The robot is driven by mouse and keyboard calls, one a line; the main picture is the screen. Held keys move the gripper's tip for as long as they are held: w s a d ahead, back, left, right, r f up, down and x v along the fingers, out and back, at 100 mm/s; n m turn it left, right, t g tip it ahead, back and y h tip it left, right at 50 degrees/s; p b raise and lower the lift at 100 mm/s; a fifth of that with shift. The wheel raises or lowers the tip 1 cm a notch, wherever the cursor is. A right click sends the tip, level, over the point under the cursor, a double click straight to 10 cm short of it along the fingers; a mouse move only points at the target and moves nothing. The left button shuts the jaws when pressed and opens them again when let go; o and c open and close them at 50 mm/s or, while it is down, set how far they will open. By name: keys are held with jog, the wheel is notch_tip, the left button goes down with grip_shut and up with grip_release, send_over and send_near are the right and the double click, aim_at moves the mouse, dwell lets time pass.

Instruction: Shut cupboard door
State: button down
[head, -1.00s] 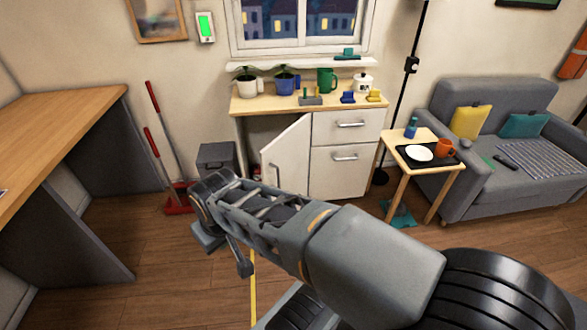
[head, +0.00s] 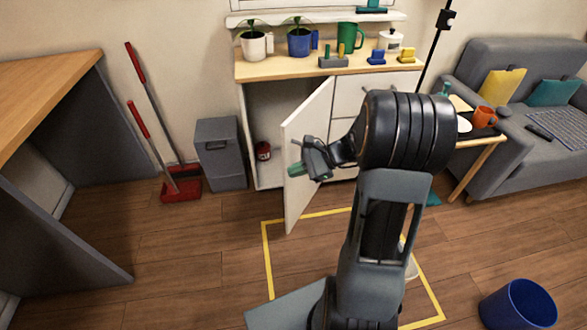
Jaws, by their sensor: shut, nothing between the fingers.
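The white cupboard door (head: 301,205) stands open at the left of the low cupboard (head: 262,112), swung out into the room from its right side. The dark inside of the cupboard shows to the left of it. My gripper (head: 294,170) is in front of the door's face, close to its free edge, with green-tipped fingers pointing left. The fingers are shut and hold nothing. I cannot tell whether they touch the door. The gripper and arm hide part of the door and the drawers.
A red can (head: 263,151) stands inside the cupboard. A grey bin (head: 221,155) and a red dustpan (head: 181,187) are to its left. Yellow tape (head: 267,250) marks the floor in front. A blue bucket (head: 518,304) stands at lower right; a side table (head: 478,141) is right.

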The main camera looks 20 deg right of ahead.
jog(key=w+d+f+m+t+b, duration=0.2)
jog(key=w+d+f+m+t, duration=0.1)
jog(key=d+f+m+t, duration=0.3)
jog(key=w+d+f+m+t+b, duration=0.3)
jog(key=d+f+m+t, duration=0.15)
jog(key=d, duration=0.35)
jog(key=b, duration=0.3)
send_near(288, 153)
jog(key=shift+m+h, duration=0.35)
jog(key=shift+h, duration=0.05)
jog(key=x, duration=0.7)
jog(key=shift+w+a+r, duration=0.1)
jog(key=shift+a+r, duration=0.15)
jog(key=shift+a, duration=0.1)
jog(key=shift+w, duration=0.1)
